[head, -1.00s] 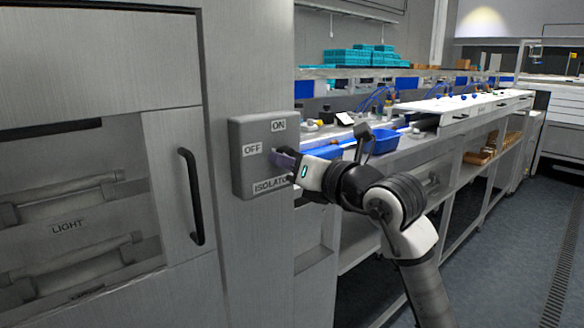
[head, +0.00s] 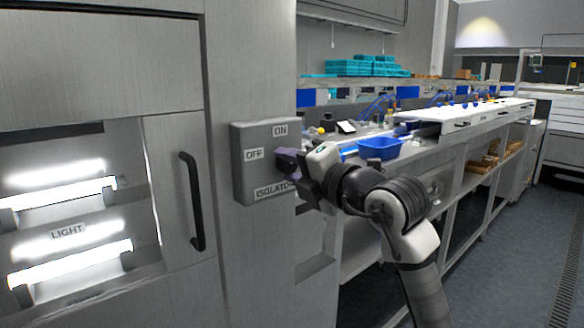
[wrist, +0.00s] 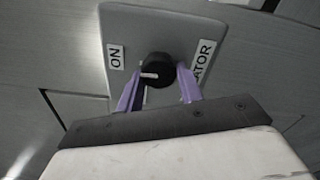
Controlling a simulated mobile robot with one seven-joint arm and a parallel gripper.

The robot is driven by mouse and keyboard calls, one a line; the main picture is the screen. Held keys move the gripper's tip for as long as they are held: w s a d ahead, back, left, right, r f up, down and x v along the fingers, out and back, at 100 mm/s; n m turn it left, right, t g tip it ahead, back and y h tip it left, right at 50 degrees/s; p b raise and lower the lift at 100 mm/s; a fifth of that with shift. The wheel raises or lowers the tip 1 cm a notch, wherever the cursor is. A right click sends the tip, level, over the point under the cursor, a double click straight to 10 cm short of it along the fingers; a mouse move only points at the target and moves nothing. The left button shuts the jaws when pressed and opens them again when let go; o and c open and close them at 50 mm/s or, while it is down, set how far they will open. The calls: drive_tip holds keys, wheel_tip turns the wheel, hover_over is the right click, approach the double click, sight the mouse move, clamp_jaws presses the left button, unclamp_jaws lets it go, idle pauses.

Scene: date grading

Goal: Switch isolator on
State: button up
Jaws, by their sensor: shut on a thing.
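The grey isolator box (head: 243,183) is on the steel cabinet front, with labels ON at top, OFF at left and ISOLATOR at the bottom. Its black round knob (wrist: 160,67) shows in the wrist view, with a white pointer mark turned toward the ON label (wrist: 116,57). My gripper (head: 284,160) is at the box, its purple fingers (wrist: 159,72) on either side of the knob and shut on it. In the head view the gripper hides the knob.
Behind glass at left, lit tubes (head: 70,263) glow beside the LIGHT label. A black vertical handle (head: 190,200) stands left of the box. A long workbench with a blue tray (head: 380,149) runs back at right. The floor at right is clear.

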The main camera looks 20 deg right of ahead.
drive_tip(key=shift+m, duration=0.4)
drive_tip(key=o, duration=1)
drive_tip(key=shift+s, duration=0.1)
drive_tip(key=b+v, duration=0.4)
drive_tip(key=v, duration=0.9)
drive_tip(key=shift+s+d, duration=0.1)
drive_tip(key=shift+s, duration=0.25)
